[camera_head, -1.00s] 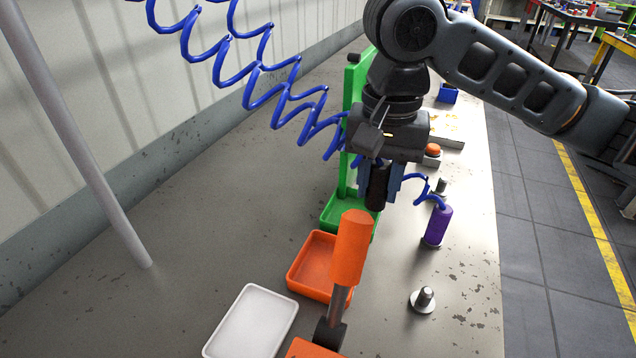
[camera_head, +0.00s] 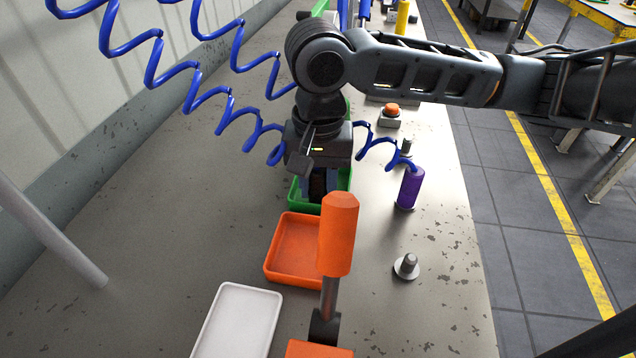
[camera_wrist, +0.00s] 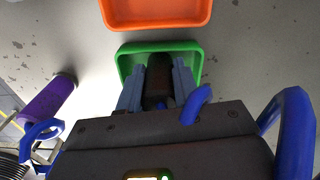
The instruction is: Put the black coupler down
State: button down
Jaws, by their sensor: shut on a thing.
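The black coupler (camera_wrist: 158,82) is a dark cylinder between the fingers of my gripper (camera_wrist: 158,88), which is shut on it. In the head view, my gripper (camera_head: 318,186) points down over the green tray (camera_head: 299,198), and the coupler (camera_head: 317,186) shows only in part behind the orange handle. The green tray also shows in the wrist view (camera_wrist: 195,52), behind and around the coupler. I cannot tell whether the coupler touches the tray's floor.
An orange tray (camera_head: 290,250) and a white tray (camera_head: 238,322) lie nearer. An orange-handled lever (camera_head: 338,235) stands in front of my gripper. A purple cylinder (camera_head: 410,187) and a metal stud (camera_head: 407,265) stand to the right. Blue coiled hose (camera_head: 200,95) hangs around the arm.

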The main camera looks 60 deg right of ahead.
aim_at(319, 169)
jog(key=shift+f, duration=0.25)
jog(key=shift+f, duration=0.15)
jog(key=c, duration=0.8)
grip_release()
notch_tip(319, 169, up, 12)
jog(key=shift+r+p, duration=0.15)
jog(key=shift+p, duration=0.45)
jog(key=shift+s, duration=0.1)
